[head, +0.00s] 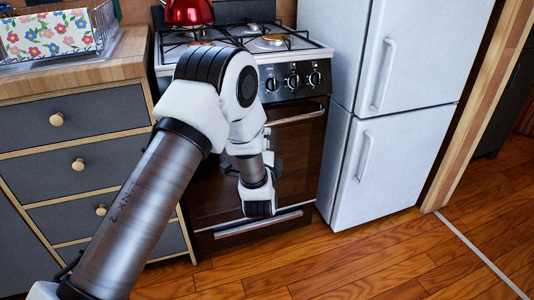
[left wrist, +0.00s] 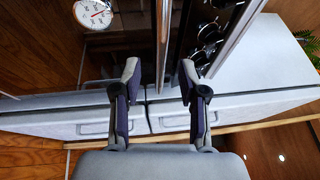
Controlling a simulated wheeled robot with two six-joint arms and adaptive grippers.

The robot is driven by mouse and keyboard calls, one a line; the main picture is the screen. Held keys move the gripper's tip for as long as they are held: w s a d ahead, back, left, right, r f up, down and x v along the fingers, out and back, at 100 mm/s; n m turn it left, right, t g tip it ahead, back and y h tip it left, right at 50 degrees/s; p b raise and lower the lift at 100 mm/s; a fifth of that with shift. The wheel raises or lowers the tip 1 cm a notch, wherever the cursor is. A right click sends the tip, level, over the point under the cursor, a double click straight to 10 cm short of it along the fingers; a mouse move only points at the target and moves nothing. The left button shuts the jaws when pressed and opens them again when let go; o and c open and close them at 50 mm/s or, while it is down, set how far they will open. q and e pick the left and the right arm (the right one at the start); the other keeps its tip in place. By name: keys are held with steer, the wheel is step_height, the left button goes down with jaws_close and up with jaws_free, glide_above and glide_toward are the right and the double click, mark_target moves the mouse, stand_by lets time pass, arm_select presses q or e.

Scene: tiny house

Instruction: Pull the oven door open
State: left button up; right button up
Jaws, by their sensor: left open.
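The oven door (head: 220,195) is dark brown and looks shut, below the knob panel. Its metal handle (head: 300,116) runs across the top of the door, partly hidden by my left arm. In the left wrist view, turned sideways, the handle (left wrist: 163,35) is an upright metal bar. My left gripper (left wrist: 159,72) is open there, with one finger on each side of the bar's line. I see no finger touching the bar. In the head view my arm's wrist is in front of the door and the fingertips are hard to make out. My right gripper is not in view.
A white fridge (head: 400,165) stands close on the oven's right. Grey drawers (head: 60,125) with a wooden top are on its left. A red kettle (head: 188,12) sits on the stove. A lower drawer handle (head: 258,224) is under the door. The wooden floor in front is clear.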

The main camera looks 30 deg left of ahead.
arm_select(q)
steer(key=b+x, duration=0.1)
steer(key=x, duration=0.6)
steer(key=shift+w+b, duration=0.1)
steer(key=shift+b, duration=0.2)
steer(key=shift+w+a+r, duration=0.15)
steer(key=shift+w, duration=0.1)
jaws_close()
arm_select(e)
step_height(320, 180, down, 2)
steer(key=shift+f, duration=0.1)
